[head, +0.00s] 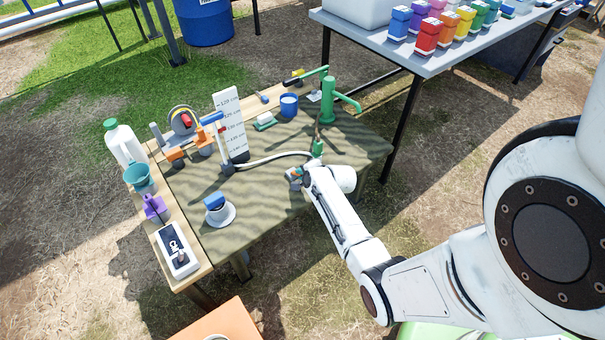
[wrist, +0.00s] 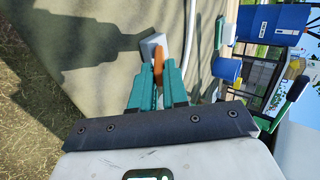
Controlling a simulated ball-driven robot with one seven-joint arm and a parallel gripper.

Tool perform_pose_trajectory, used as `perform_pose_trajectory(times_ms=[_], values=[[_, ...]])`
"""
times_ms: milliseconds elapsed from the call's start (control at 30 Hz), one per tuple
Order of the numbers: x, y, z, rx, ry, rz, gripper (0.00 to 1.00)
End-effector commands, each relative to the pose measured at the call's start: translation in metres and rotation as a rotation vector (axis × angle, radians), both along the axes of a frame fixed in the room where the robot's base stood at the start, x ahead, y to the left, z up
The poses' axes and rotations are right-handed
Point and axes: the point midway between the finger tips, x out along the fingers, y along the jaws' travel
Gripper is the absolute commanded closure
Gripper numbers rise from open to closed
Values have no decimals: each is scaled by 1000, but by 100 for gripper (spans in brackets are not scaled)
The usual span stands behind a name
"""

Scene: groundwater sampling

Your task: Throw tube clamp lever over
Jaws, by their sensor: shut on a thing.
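The tube clamp shows in the wrist view as a small pale grey block (wrist: 150,43) with an orange lever (wrist: 158,56). My gripper (wrist: 158,72) has teal fingers and is shut on the orange lever, with the block just beyond the fingertips. In the head view my gripper (head: 299,180) is low over the right part of the cloth-covered table (head: 270,190), and the clamp is small and partly hidden there. A pale tube (head: 270,158) runs from the marked board toward the green pump's foot. The wrist view also shows a pale tube (wrist: 188,45) beside the clamp.
A green hand pump (head: 328,100) stands behind my gripper. A blue cup (head: 289,105), a white marked board (head: 230,125), an orange-framed reel (head: 183,122) and a blue-capped item on a saucer (head: 217,211) stand around the table. The cloth's front right is clear.

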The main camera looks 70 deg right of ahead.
Motion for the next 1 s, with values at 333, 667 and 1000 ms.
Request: perform_pose_trajectory(times_ms=[333,667,1000], values=[[6,-3,8,15,26,4,100],[30,-16,25,91,150,5,96],[31,-18,26,100,165,1,96]])
